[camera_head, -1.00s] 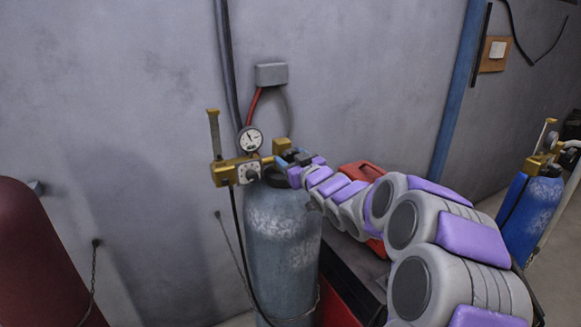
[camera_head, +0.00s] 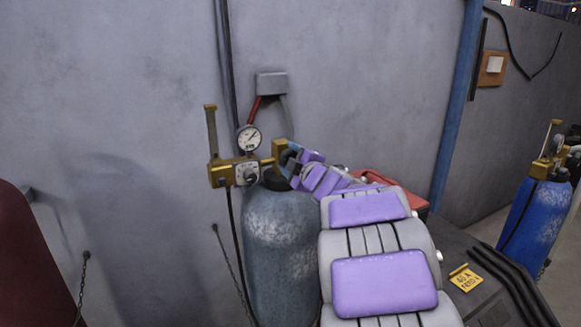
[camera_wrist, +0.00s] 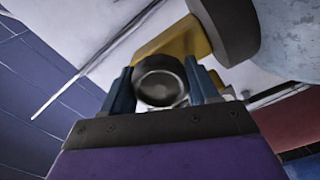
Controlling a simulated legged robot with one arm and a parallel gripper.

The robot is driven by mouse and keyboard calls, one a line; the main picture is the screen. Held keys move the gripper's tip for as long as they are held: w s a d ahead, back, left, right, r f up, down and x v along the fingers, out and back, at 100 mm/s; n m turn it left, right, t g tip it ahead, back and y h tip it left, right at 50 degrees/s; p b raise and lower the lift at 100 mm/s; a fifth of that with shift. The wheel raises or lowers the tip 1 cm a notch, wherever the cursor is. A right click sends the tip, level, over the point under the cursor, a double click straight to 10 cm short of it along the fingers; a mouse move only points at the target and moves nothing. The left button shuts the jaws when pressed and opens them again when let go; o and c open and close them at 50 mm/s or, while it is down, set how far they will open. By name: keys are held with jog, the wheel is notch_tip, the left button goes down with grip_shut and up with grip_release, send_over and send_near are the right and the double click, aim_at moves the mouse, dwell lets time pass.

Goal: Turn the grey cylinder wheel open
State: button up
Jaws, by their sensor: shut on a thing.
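The grey cylinder (camera_head: 284,245) stands upright against the wall, its paint worn pale at the shoulder. A brass valve and regulator block (camera_head: 232,172) with a round white gauge (camera_head: 249,138) sits at its top. My gripper (camera_head: 291,158) is at the right end of this brass fitting, reaching in from the right; the wheel is hidden there in the head view. In the wrist view, the round dark grey wheel (camera_wrist: 160,84) sits between my blue fingers, which are shut on it from both sides. The brass valve body (camera_wrist: 183,42) shows behind it.
A dark red cylinder (camera_head: 32,265) stands at the far left. A dark-topped cart or bench (camera_head: 440,245) with a yellow tag (camera_head: 465,279) lies right of the cylinder, under my arm. A red case (camera_head: 372,178) is behind my arm. A blue cylinder (camera_head: 535,215) stands at the right.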

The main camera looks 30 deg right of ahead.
jog(key=n+b, duration=0.1)
jog(key=n, duration=0.1)
jog(key=f+n+b, duration=0.1)
jog(key=n, duration=0.1)
jog(key=shift+d+n+b, duration=0.1)
jog(key=shift+n+b, duration=0.2)
jog(key=shift+b, duration=0.1)
jog(key=shift+n+b, duration=1.25)
jog(key=shift+n, duration=0.95)
jog(key=o, duration=0.8)
jog(key=shift+o, duration=1.2)
jog(key=shift+w+r, duration=0.1)
jog(key=shift+r, duration=0.2)
